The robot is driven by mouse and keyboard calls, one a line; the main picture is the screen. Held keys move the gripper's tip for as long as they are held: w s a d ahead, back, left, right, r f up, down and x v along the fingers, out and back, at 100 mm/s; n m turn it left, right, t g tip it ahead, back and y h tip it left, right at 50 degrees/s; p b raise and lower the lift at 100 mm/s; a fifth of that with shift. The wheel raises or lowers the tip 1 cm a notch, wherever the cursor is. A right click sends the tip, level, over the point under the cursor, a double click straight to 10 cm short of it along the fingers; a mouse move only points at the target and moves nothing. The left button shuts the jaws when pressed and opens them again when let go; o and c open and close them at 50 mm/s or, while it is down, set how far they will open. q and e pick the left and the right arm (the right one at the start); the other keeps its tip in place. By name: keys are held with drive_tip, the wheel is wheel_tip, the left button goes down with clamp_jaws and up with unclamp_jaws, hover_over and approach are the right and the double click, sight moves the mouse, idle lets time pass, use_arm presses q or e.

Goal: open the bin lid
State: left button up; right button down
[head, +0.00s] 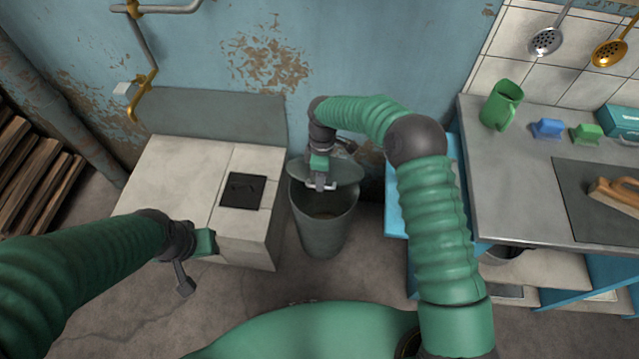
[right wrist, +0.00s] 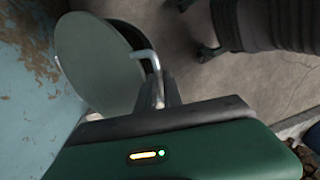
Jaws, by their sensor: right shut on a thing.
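The grey bin (head: 324,230) stands on the floor between the white block and the metal counter. Its round lid (head: 345,172) is tilted up at the back, and part of the bin's dark inside shows below it. My right gripper (head: 321,186) is at the lid's front edge, shut on the light metal handle. The right wrist view shows the lid (right wrist: 92,62), the curved handle (right wrist: 148,58) and the right gripper's fingers (right wrist: 160,92) at the handle. My left gripper (head: 184,280) hangs over the floor at the left, away from the bin; its jaw opening is unclear.
The white block (head: 160,180) with a black square hatch (head: 243,191) is left of the bin. The metal counter (head: 480,165) with a green mug (head: 502,105) is at the right. The blue wall (head: 340,50) is close behind the bin. Floor in front is clear.

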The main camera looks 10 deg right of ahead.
drive_tip(key=shift+w+d+f, duration=0.1)
drive_tip(key=shift+w+d, duration=0.2)
drive_tip(key=shift+d, duration=0.05)
drive_tip(key=c, duration=1.7)
unclamp_jaws()
drive_tip(key=shift+w, duration=0.1)
drive_tip(key=shift+o, duration=1.1)
drive_tip(key=shift+w+f, duration=0.15)
drive_tip(key=shift+f, duration=0.1)
use_arm(q)
drive_tip(key=shift+w+d+f, duration=0.1)
drive_tip(key=shift+w+d, duration=0.15)
drive_tip(key=shift+w, duration=0.1)
use_arm(e)
drive_tip(key=shift+r, duration=0.1)
